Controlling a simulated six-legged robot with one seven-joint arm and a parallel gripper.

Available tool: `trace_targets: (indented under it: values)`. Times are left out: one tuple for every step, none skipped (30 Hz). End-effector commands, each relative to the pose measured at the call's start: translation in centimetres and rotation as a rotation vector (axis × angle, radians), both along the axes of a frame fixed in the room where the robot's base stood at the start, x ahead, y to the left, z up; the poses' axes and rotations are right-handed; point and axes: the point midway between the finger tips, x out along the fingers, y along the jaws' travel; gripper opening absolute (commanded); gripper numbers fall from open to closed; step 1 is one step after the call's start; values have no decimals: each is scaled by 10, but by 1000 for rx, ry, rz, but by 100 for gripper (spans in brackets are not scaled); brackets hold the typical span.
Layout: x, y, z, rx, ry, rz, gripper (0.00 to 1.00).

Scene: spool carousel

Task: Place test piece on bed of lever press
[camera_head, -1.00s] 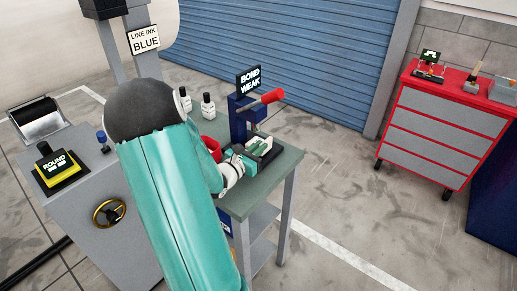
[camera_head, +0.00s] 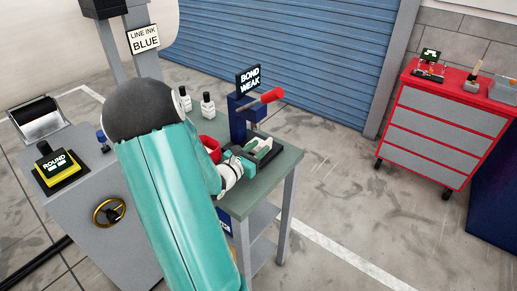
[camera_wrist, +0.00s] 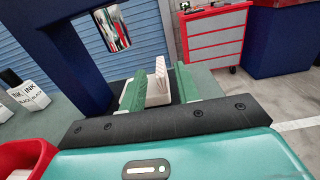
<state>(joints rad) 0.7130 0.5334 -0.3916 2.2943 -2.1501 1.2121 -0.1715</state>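The lever press (camera_head: 238,122) has a blue frame and a red handle (camera_head: 272,96), and stands on the green-topped table. Its dark bed (camera_head: 272,158) lies at its foot; the frame also shows at the left in the wrist view (camera_wrist: 75,55). My gripper (camera_head: 256,152) is over the bed, its two green fingers (camera_wrist: 160,92) spread apart. The pale test piece (camera_wrist: 158,94) sits between the fingers, low over the bed; it looks nearer the left finger. Whether it touches the bed is partly hidden by my gripper.
A sign on the press (camera_head: 249,80) reads BOND WEAK. A red container (camera_head: 210,146) and white ink bottles (camera_head: 208,105) stand on the table (camera_head: 284,172) beside my arm. A red tool cabinet (camera_head: 445,125) stands at the right; the floor between is clear.

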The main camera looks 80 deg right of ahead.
Motion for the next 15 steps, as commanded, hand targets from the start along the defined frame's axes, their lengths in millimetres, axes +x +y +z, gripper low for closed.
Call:
trace_targets:
  values:
    - [6, 8, 0, 2, -1, 6, 32]
    - [8, 13, 0, 2, 0, 6, 32]
    - [11, 20, 0, 1, 0, 7, 32]
    - [13, 26, 0, 1, 1, 7, 32]
    - [16, 32, 0, 2, 0, 8, 32]
    - [20, 41, 0, 2, -1, 8, 32]
    - [22, 47, 0, 1, 1, 8, 32]
    - [25, 53, 0, 1, 1, 7, 32]
    - [29, 61, 0, 2, -1, 7, 32]
    - [31, 67, 0, 1, 0, 7, 32]
    - [33, 73, 0, 1, 1, 7, 32]
    - [36, 79, 0, 1, 1, 7, 32]
    - [38, 84, 0, 1, 0, 7, 32]
    - [40, 88, 0, 1, 0, 6, 32]
    - [42, 93, 0, 0, 0, 6, 32]
